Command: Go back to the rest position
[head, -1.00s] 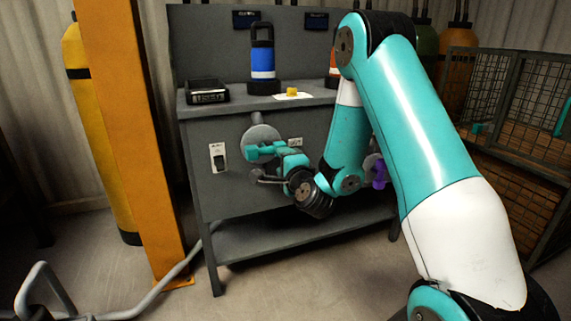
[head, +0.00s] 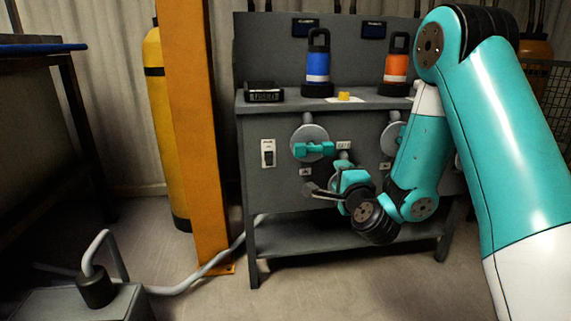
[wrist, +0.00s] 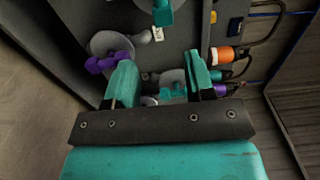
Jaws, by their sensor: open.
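My gripper (head: 328,188) is in front of the grey bench's front panel in the head view, below a teal-handled round valve (head: 312,143). In the wrist view, the two teal fingers of my gripper (wrist: 160,80) stand apart with nothing held between them. Beyond the fingers, the wrist view shows a purple handle (wrist: 108,62) on a grey disc and a teal handle (wrist: 163,12). My arm is bent, with its elbow high at the right of the head view. It hides part of the panel's right side.
The bench (head: 300,225) carries a black tray (head: 263,93), a blue canister (head: 318,66), an orange canister (head: 397,66) and a yellow block (head: 344,97). An orange post (head: 193,130) stands left of it. Floor in front is open.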

